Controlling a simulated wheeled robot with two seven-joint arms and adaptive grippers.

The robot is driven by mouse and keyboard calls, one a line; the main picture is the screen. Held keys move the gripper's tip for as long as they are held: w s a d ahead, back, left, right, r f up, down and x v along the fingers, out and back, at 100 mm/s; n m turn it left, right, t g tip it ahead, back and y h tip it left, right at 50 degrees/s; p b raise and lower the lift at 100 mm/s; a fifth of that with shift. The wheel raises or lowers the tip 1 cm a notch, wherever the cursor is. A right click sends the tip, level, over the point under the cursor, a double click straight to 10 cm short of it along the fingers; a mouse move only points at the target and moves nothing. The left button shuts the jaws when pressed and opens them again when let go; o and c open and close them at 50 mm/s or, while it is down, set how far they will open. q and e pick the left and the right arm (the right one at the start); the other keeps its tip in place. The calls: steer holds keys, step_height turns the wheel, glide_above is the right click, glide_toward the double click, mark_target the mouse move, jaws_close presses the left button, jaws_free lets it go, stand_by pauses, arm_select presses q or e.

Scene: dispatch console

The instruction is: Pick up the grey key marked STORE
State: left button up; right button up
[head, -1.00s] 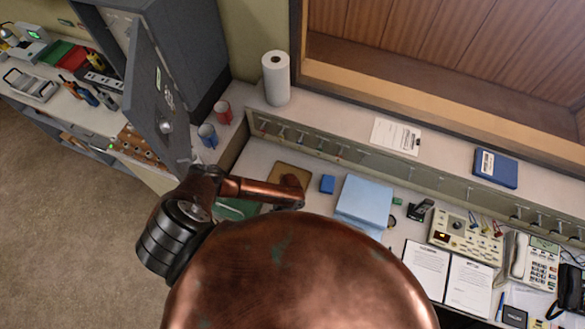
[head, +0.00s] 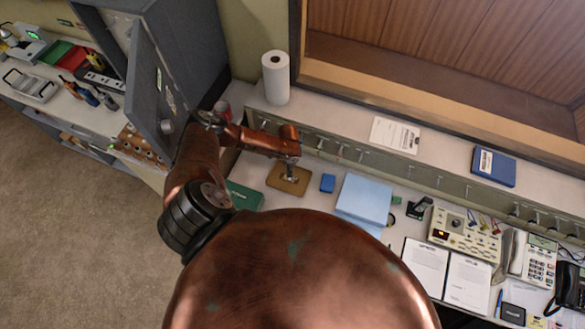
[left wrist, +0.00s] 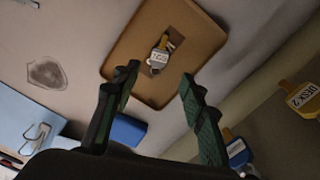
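A key with a grey tag (left wrist: 158,57) lies in a shallow brown tray (left wrist: 190,22) in the left wrist view. The tag's small lettering is hard to read. A brassy part shows at its upper end. My left gripper (left wrist: 161,74) is open and empty, its two green-padded fingers apart, with the key framed just beyond and between the fingertips. In the head view my left gripper (head: 291,167) hangs over the brown tray (head: 298,188) on the desk, and the key is too small to make out there. My right gripper is not in view.
A blue box (head: 327,183) and a light blue folder (head: 364,199) lie right of the tray. A green item (head: 245,196) lies left. A hook rail (head: 400,172) runs behind; a yellow DESK 2 tag (left wrist: 304,97) and a blue tag (left wrist: 236,148) hang near my fingers.

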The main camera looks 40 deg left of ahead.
arm_select(q)
steer(key=shift+f+b, duration=0.55)
steer(key=shift+f, duration=0.2)
step_height(320, 180, down, 6)
steer(key=b, duration=0.5)
steer(key=shift+f, duration=0.2)
steer(key=shift+f+b, duration=0.45)
steer(key=shift+b, duration=0.05)
steer(key=shift+c, duration=0.4)
steer(key=c, duration=0.9)
steer(key=shift+r, duration=0.15)
